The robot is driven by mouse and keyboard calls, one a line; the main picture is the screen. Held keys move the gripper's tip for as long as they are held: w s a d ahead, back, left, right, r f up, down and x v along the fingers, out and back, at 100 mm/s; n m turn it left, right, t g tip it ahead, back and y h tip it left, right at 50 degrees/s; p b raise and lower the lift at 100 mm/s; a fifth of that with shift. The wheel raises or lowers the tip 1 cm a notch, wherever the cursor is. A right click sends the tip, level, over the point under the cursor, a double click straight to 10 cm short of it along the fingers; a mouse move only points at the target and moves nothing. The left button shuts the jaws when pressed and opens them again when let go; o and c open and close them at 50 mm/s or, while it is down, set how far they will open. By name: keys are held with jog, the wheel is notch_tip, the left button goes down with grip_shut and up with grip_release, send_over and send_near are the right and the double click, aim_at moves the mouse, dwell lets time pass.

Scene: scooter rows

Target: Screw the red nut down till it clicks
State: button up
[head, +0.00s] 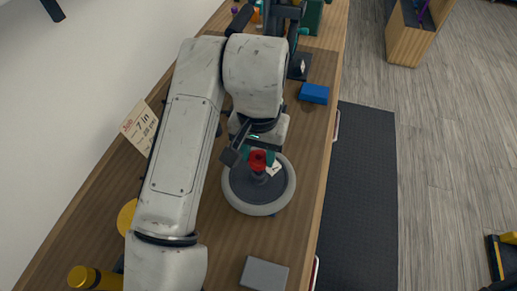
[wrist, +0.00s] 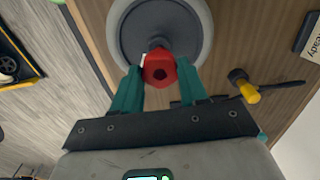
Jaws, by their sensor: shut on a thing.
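The red nut (head: 257,160) is at the middle of a grey-rimmed wheel (head: 281,201) that lies flat on the wooden bench. My gripper (head: 258,156) reaches the nut from above and behind in the head view. In the wrist view its two teal fingers (wrist: 159,77) stand on either side of the nut and are shut on it. The wheel (wrist: 201,30) lies beyond the nut. How far down the nut sits on its post is hidden.
A blue box (head: 314,93) and a grey block (head: 264,274) lie on the bench near its right edge. A yellow cylinder (head: 95,278) is at the lower left. A yellow-and-black tool (wrist: 246,91) lies beside the wheel. A job card (head: 140,127) stands by the wall.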

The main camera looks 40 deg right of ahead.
jog(key=shift+f+b, duration=1.05)
jog(key=shift+f, duration=0.5)
dwell(0.9)
jog(key=o, duration=1.1)
jog(key=shift+r, duration=0.15)
notch_tip(320, 180, up, 11)
jog(key=shift+f, duration=0.2)
jog(key=shift+s+f, duration=0.1)
